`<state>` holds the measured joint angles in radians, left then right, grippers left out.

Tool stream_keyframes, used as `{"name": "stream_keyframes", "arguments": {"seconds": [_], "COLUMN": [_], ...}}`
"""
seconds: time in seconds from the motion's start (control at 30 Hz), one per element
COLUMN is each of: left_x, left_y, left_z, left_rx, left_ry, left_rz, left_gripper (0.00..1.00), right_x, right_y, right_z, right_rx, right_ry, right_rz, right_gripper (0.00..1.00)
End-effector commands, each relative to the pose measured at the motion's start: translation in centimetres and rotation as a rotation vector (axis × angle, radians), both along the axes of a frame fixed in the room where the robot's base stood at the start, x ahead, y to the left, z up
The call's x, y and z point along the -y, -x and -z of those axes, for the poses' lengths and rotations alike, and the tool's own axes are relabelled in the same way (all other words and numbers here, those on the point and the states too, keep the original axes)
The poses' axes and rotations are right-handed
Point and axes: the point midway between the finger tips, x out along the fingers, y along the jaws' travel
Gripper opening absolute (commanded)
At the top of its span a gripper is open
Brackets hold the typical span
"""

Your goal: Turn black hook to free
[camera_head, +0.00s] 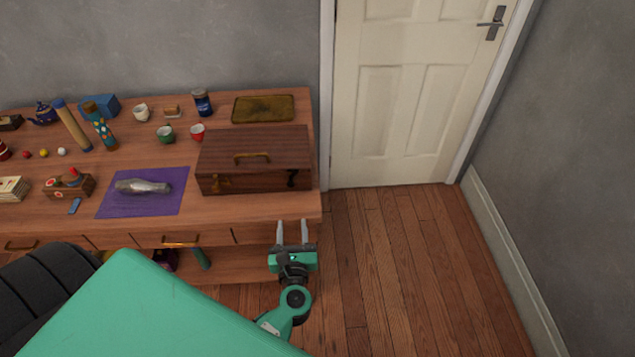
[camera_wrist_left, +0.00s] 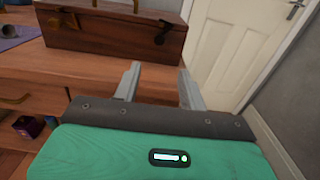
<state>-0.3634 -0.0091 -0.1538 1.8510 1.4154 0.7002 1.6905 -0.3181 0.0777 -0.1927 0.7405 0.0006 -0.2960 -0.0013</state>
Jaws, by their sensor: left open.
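A dark wooden box (camera_head: 255,160) with a brass handle on its lid stands closed at the right end of the table. A black hook (camera_head: 292,178) is on its front face near the right end; it also shows in the left wrist view (camera_wrist_left: 164,32). Whether the hook is fastened is too small to tell. My left gripper (camera_head: 292,228) is open and empty, just off the table's front edge, in front of and below the hook. Its two fingers (camera_wrist_left: 158,78) point toward the box and are apart from it. My right gripper is not in view.
The table (camera_head: 225,208) holds a purple cloth (camera_head: 118,205) with a silvery object, cups, a tin and a dark tray (camera_head: 263,109). A white door (camera_head: 395,130) stands behind to the right. The wooden floor right of the table is clear.

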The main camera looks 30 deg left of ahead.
Motion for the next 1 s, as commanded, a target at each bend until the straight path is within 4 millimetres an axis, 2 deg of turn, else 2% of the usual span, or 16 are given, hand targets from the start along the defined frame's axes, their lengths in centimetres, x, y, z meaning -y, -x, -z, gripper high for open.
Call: {"name": "stream_keyframes", "arguments": {"seconds": [0.17,0.43,0.7,1.0], "left_x": [-1.1,-3.9,-6.3,-7.1], "left_y": [-1.7,-6.4,-10.3,-11.6], "left_z": [-0.3,-0.4,-0.2,0.0], "left_rx": [0.004,0.003,0.002,0.001], "left_ry": [0.003,-0.001,-0.001,0.001], "left_rz": [-0.001,0.0,0.001,0.001], "left_gripper": [0.42,0.42,0.42,0.42], "right_x": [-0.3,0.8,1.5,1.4], "right_y": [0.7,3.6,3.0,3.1], "right_z": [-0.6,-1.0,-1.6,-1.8], "right_rx": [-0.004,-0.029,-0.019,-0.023], "right_ry": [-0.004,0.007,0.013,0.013], "right_rz": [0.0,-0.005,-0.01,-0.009], "right_gripper": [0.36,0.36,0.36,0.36]}}
